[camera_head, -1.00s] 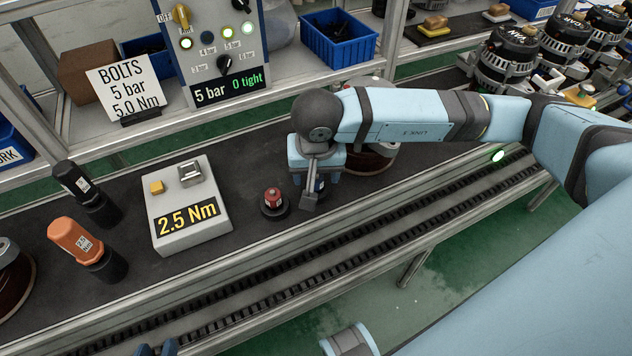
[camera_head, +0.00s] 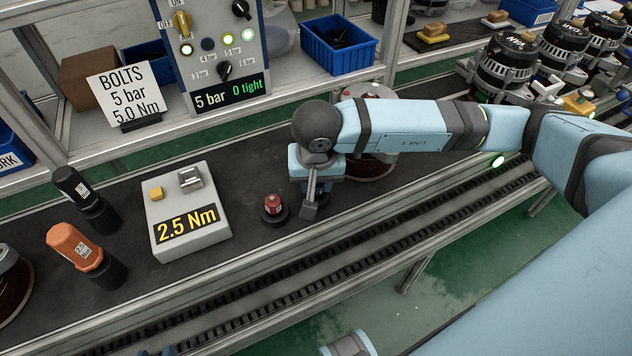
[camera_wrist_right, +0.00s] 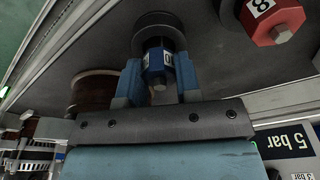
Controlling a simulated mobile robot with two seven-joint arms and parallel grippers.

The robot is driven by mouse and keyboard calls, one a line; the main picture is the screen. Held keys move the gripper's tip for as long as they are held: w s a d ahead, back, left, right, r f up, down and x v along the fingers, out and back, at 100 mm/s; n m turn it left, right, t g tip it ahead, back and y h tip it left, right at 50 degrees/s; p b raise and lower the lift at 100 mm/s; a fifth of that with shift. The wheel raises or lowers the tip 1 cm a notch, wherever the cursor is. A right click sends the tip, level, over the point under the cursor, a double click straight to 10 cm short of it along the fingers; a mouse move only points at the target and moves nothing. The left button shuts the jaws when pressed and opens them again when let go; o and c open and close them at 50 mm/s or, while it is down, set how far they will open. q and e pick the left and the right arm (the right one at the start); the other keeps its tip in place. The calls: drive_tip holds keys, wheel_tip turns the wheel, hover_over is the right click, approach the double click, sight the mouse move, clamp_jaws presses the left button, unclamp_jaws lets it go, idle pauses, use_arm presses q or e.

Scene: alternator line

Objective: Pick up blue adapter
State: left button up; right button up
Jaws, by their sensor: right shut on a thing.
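The blue adapter (camera_wrist_right: 157,62) is a hex piece with a white label. In the right wrist view it stands between the blue fingers of my right gripper (camera_wrist_right: 158,80), which are shut on it. A round dark base (camera_wrist_right: 160,32) is just beyond it; I cannot tell whether they touch. In the head view my right gripper (camera_head: 312,195) points down at the bench just right of the red adapter (camera_head: 273,204), and largely hides the blue one. Two small blue tips (camera_head: 155,351) at the bottom edge may belong to my left gripper; its state is unclear.
The red adapter, marked 8, also shows in the wrist view (camera_wrist_right: 272,20), close beside my gripper. A 2.5 Nm box (camera_head: 187,210) and an orange-topped tool (camera_head: 75,247) stand to the left. A copper-sided round part (camera_head: 372,167) is close behind. A conveyor rail runs in front.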

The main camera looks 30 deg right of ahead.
wheel_tip(320, 180, up, 20)
drive_tip(key=p, duration=0.1)
drive_tip(key=shift+f+p, duration=0.25)
drive_tip(key=shift+p, duration=0.1)
drive_tip(key=shift+o, duration=0.8)
drive_tip(key=shift+c, duration=0.8)
drive_tip(key=shift+w+f, duration=0.1)
drive_tip(key=shift+f, duration=0.05)
